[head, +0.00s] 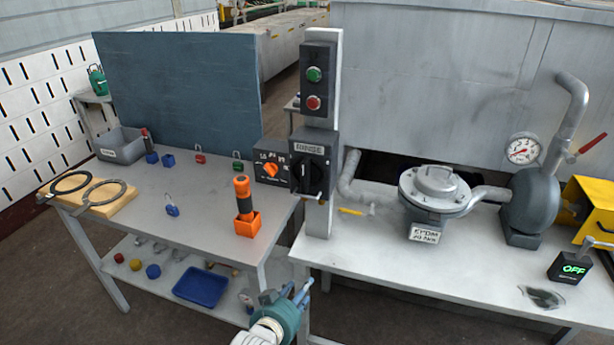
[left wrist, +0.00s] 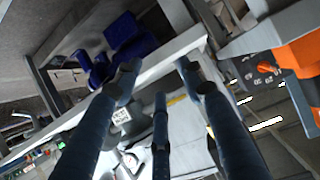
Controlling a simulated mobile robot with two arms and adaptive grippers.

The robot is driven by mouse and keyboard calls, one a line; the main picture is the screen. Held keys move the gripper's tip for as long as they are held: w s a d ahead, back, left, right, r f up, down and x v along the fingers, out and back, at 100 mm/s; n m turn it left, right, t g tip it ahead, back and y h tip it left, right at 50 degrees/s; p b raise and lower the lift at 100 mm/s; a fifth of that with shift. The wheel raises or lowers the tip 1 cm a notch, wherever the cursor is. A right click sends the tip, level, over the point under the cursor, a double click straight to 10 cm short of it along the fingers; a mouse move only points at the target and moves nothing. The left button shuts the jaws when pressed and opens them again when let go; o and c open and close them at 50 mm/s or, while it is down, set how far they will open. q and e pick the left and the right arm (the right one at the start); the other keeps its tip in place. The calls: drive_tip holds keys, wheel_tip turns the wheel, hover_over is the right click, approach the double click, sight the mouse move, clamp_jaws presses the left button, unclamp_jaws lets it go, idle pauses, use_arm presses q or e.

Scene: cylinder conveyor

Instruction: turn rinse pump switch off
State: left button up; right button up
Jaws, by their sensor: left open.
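The rinse switch (head: 312,176) is a black rotary handle on a dark grey box labelled RINSE, mounted on a white post. The handle looks roughly upright, but I cannot read its position marks. A silver bar sits at the bottom of the box. My left gripper (head: 287,297) is low at the bottom centre of the head view, in front of the left table's edge and well below the switch. In the left wrist view its fingers (left wrist: 159,78) are spread with nothing between them. I cannot pick out the rinse switch in the left wrist view. My right gripper is not in view.
Green (head: 314,74) and red (head: 314,103) buttons are above.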

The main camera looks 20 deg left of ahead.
use_arm(q)
wheel_tip(320, 180, up, 17)
drive_tip(key=w+t, duration=0.3)
drive_tip(key=t, duration=0.2)
approach(305, 178)
drive_tip(key=shift+n, duration=0.4)
drive_tip(key=w, duration=0.3)
drive_tip(key=w+p, duration=0.1)
drive_tip(key=w, duration=0.3)
drive_tip(key=w+p, duration=0.1)
drive_tip(key=w, duration=0.3)
drive_tip(key=shift+d+f, duration=0.1)
drive_tip(key=shift+d, duration=0.25)
clamp_jaws()
